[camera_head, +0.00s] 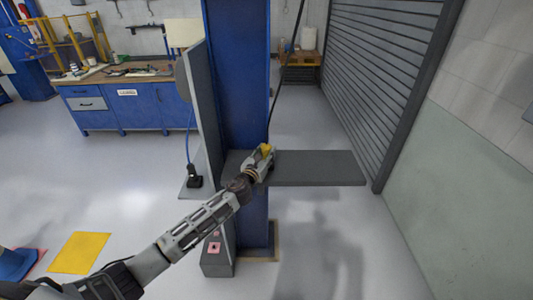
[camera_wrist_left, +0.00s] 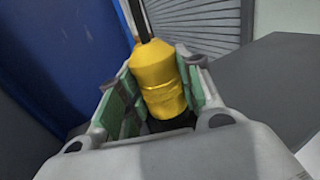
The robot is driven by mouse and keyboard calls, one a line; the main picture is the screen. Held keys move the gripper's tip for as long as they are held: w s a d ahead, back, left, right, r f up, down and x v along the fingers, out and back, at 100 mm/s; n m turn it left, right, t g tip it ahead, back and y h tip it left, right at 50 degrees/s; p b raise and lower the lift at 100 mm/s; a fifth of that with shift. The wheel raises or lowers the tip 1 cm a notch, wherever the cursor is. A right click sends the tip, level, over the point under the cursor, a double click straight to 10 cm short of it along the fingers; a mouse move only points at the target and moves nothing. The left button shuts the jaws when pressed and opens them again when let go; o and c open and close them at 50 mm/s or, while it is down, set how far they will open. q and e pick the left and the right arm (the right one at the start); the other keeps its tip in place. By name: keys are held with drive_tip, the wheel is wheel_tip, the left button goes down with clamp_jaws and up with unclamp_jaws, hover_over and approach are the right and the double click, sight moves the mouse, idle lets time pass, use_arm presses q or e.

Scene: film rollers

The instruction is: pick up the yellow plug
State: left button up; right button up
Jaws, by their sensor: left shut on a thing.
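The yellow plug (camera_head: 266,150) is at the end of my left arm, beside the blue column and at the near end of a grey shelf. In the left wrist view the yellow plug (camera_wrist_left: 158,80) sits between the green-padded fingers of my left gripper (camera_wrist_left: 160,100), which is shut on it. A black cable runs up from the plug's top. The left gripper (camera_head: 260,160) also shows in the head view. The plug's lower end is dark and partly hidden by the gripper. My right gripper is not in view.
A blue column (camera_head: 236,80) stands just behind the gripper. A grey shelf (camera_head: 318,168) extends right from it. A black plug (camera_head: 195,182) on a blue cable is left of the column. A blue workbench (camera_head: 140,105) stands farther back; open floor lies right.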

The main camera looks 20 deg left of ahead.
use_arm(q)
drive_tip(key=shift+r, duration=0.2)
wheel_tip(320, 180, up, 8)
drive_tip(key=shift+r+p, duration=0.2)
drive_tip(key=shift+p, duration=0.65)
drive_tip(key=shift+r, duration=0.65)
